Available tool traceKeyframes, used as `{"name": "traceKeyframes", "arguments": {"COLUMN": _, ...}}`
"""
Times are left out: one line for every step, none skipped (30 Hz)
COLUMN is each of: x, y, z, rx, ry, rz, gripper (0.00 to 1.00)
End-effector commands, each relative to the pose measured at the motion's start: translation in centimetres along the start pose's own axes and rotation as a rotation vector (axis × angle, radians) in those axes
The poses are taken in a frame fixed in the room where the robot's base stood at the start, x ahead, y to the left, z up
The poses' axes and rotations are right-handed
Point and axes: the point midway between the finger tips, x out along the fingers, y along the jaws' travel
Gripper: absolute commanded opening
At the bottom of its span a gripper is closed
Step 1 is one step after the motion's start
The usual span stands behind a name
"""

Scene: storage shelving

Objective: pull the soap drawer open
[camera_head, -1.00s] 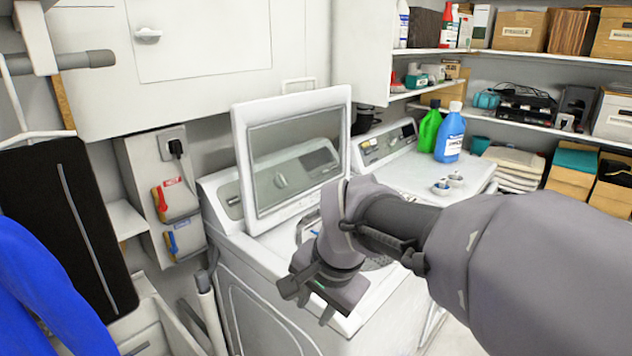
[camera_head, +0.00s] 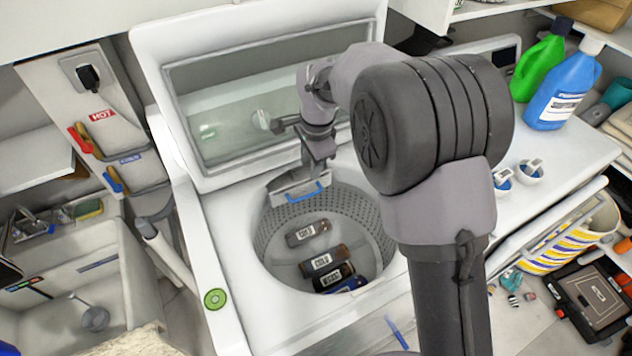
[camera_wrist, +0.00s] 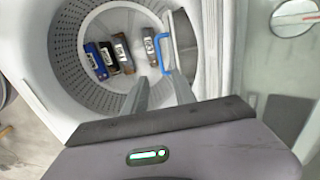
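The soap drawer (camera_head: 288,189) is a pale panel with a blue handle (camera_head: 308,194), at the back rim of the washer's open tub. In the wrist view the drawer (camera_wrist: 185,38) is at the tub's right side, with its blue handle (camera_wrist: 163,55) facing the tub. My gripper (camera_head: 319,168) is just above the drawer, pointing down. In the wrist view my gripper (camera_wrist: 161,85) has its two fingers apart, with nothing between them. The handle lies just beyond the fingertips. I cannot tell whether the fingers touch it.
Several dark labelled bottles or cans lie in the perforated tub (camera_head: 262,240). The raised lid (camera_head: 165,50) stands behind it. Green (camera_head: 540,65) and blue (camera_head: 565,90) bottles and small cups stand on the machine at right. A sink (camera_head: 125,265) is at left.

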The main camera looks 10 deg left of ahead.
Motion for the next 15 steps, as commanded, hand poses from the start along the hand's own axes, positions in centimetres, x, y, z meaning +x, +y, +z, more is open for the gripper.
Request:
{"name": "traceKeyframes", "arguments": {"x": 1.9, "y": 0.2, "z": 0.0, "rx": 0.000, "ry": -0.001, "rz": 0.004, "gripper": 0.32}}
{"name": "traceKeyframes", "arguments": {"x": 3.0, "y": 0.2, "z": 0.0, "rx": 0.000, "ry": -0.001, "rz": 0.004, "gripper": 0.32}}
{"name": "traceKeyframes", "arguments": {"x": 4.2, "y": 0.2, "z": 0.0, "rx": 0.000, "ry": -0.001, "rz": 0.004, "gripper": 0.32}}
{"name": "traceKeyframes", "arguments": {"x": 5.1, "y": 0.2, "z": 0.0, "rx": 0.000, "ry": -0.001, "rz": 0.004, "gripper": 0.32}}
{"name": "traceKeyframes", "arguments": {"x": 6.0, "y": 0.2, "z": 0.0, "rx": -0.001, "ry": -0.001, "rz": 0.003, "gripper": 0.32}}
{"name": "traceKeyframes", "arguments": {"x": 7.3, "y": 0.2, "z": 0.0, "rx": -0.001, "ry": -0.001, "rz": 0.003, "gripper": 0.32}}
{"name": "traceKeyframes", "arguments": {"x": 8.2, "y": 0.2, "z": 0.0, "rx": -0.001, "ry": -0.001, "rz": 0.003, "gripper": 0.32}}
{"name": "traceKeyframes", "arguments": {"x": 9.0, "y": 0.2, "z": 0.0, "rx": -0.001, "ry": -0.001, "rz": 0.004, "gripper": 0.32}}
{"name": "traceKeyframes", "arguments": {"x": 10.0, "y": 0.2, "z": 0.0, "rx": -0.001, "ry": -0.001, "rz": 0.002, "gripper": 0.32}}
{"name": "traceKeyframes", "arguments": {"x": 10.8, "y": 0.2, "z": 0.0, "rx": 0.000, "ry": -0.001, "rz": 0.002, "gripper": 0.32}}
{"name": "traceKeyframes", "arguments": {"x": 11.3, "y": 0.1, "z": 0.0, "rx": 0.000, "ry": -0.001, "rz": 0.002, "gripper": 0.32}}
{"name": "traceKeyframes", "arguments": {"x": 12.1, "y": 0.1, "z": 0.0, "rx": 0.000, "ry": -0.001, "rz": 0.002, "gripper": 0.32}}
{"name": "traceKeyframes", "arguments": {"x": 12.6, "y": 0.1, "z": 0.0, "rx": -0.001, "ry": -0.001, "rz": 0.001, "gripper": 0.32}}
{"name": "traceKeyframes", "arguments": {"x": 13.0, "y": 0.1, "z": 0.0, "rx": -0.001, "ry": -0.001, "rz": 0.001, "gripper": 0.32}}
{"name": "traceKeyframes", "arguments": {"x": 13.4, "y": 0.1, "z": 0.0, "rx": -0.001, "ry": -0.001, "rz": 0.001, "gripper": 0.32}}
